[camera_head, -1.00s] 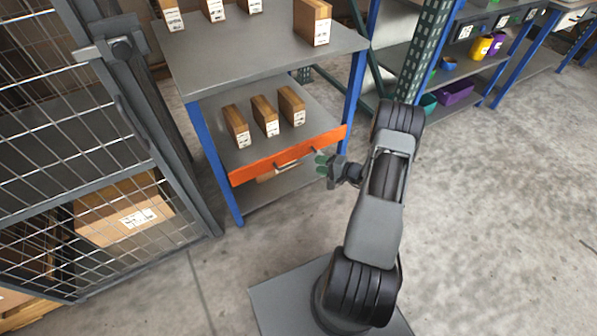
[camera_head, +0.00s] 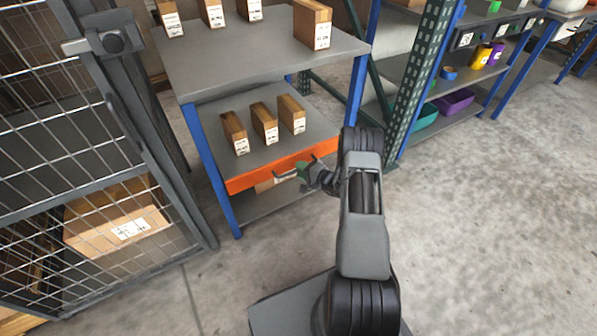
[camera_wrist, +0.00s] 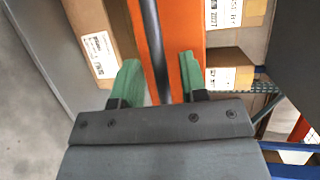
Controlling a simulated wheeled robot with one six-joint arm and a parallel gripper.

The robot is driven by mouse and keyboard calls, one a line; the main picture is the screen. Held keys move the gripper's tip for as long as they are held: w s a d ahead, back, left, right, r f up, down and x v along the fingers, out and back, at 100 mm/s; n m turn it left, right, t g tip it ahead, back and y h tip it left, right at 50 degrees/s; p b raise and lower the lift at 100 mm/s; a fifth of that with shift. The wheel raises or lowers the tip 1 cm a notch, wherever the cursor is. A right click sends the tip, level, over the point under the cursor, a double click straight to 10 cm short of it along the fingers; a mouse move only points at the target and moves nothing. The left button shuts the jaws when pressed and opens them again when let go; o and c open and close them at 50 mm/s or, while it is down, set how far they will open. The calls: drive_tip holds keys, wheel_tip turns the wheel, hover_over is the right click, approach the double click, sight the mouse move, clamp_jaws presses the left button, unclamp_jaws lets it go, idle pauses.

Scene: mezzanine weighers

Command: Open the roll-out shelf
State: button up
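The roll-out shelf (camera_head: 284,153) is the middle level of a blue-legged rack, with an orange front (camera_head: 245,180) and several brown boxes on it. It looks flush with the rack's front legs. A dark bar handle runs along the orange front; it shows clearly in the wrist view (camera_wrist: 151,32). My gripper (camera_head: 305,172) is at the handle, right of the front's middle. In the wrist view its green fingers (camera_wrist: 160,78) are apart, one on each side of the bar. Contact with the bar cannot be told. My gripper hides part of the handle in the head view.
A wire-mesh cage (camera_head: 100,150) with a cardboard box (camera_head: 115,215) stands close on the left. The rack's grey top (camera_head: 255,60) carries more boxes. Shelving with bins (camera_head: 455,103) is at the back right. The concrete floor (camera_head: 480,230) on the right is clear.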

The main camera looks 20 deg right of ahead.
drive_tip(key=shift+w+a+f, duration=0.1)
drive_tip(key=shift+w+a, duration=0.25)
drive_tip(key=shift+w, duration=0.25)
clamp_jaws()
